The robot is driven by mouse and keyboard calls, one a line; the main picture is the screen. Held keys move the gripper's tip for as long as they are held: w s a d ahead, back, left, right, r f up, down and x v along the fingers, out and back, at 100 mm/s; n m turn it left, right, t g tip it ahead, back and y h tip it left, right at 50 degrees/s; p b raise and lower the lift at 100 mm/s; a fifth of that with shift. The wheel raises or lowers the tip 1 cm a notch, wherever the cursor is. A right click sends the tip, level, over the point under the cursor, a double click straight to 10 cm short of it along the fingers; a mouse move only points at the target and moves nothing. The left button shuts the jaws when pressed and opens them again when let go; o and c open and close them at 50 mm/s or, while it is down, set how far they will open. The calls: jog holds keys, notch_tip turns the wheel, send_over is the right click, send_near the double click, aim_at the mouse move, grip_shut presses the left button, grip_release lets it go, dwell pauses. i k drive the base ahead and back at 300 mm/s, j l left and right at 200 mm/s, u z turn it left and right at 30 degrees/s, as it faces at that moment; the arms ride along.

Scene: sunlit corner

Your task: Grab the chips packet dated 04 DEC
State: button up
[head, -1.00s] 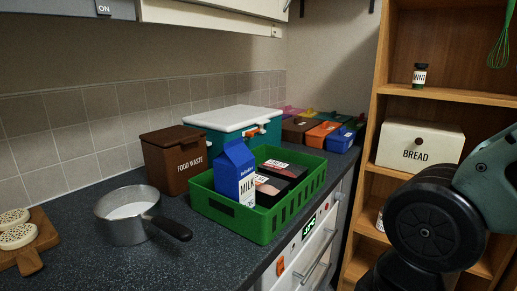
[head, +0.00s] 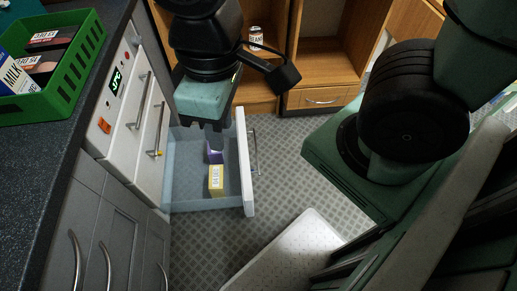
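An open drawer (head: 185,195) below the counter holds two packets. The yellow packet (head: 216,181) has a pale label with dark print too small to read surely. The purple packet (head: 214,153) lies just behind it, partly hidden by my gripper. My gripper (head: 215,130) points down over the back part of the drawer, above or close to the purple packet. Its fingers are dark and mostly hidden by its own body, so I cannot tell whether they are open or touch the packet. No date is clearly legible on either packet.
The white drawer front (head: 246,165) stands out over the patterned floor. A green crate (head: 75,75) with a milk carton (head: 15,78) and dark labelled packs sits on the counter (head: 40,165). A can (head: 256,38) stands on the wooden shelf unit (head: 325,62).

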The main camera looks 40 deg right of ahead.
aim_at(218, 187)
jog(key=k+l+z, duration=0.15)
jog(key=k+l, duration=0.7)
